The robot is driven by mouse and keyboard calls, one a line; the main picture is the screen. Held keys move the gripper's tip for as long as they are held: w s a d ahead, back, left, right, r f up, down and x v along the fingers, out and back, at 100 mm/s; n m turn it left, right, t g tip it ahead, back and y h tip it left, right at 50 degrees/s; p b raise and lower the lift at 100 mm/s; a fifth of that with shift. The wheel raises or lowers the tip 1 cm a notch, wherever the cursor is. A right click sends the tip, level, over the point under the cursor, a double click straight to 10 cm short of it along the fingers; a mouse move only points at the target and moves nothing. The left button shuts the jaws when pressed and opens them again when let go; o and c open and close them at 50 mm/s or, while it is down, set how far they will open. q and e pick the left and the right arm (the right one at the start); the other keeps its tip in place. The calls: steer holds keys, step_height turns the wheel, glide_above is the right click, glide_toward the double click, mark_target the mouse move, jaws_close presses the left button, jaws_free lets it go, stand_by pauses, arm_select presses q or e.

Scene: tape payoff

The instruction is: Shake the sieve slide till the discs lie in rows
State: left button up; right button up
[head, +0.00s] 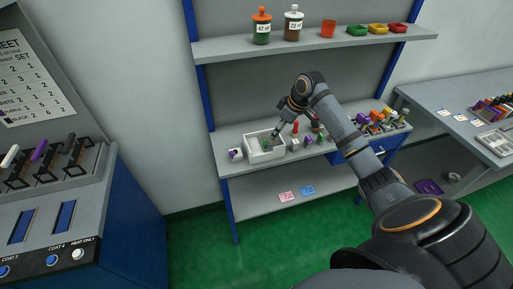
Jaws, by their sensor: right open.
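I cannot make out a sieve slide or discs for certain in the head view. A white open-topped box (265,155) stands on the grey workbench; small dark and greenish bits show inside, too small to tell apart. My right arm reaches over the bench from the lower right. My right gripper (277,132) is open, pointing down over the box's back right part. Whether it touches anything there I cannot tell. My left gripper is not in view.
Several small colourful items (375,121) crowd the bench's right. Jars (262,27) and small bins (378,29) stand on the shelf above. A blue cabinet (125,220) stands at left; green floor lies between.

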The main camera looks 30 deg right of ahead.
mark_target(266, 143)
steer(key=x, duration=0.3)
steer(key=p+x, duration=0.1)
steer(key=x, duration=0.4)
steer(key=shift+w+a+f, duration=0.1)
steer(key=shift+w+f, duration=0.1)
steer(key=shift+w, duration=0.3)
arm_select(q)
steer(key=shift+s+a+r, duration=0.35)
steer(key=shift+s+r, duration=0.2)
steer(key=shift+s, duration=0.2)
arm_select(e)
steer(key=shift+c, duration=0.3)
jaws_close()
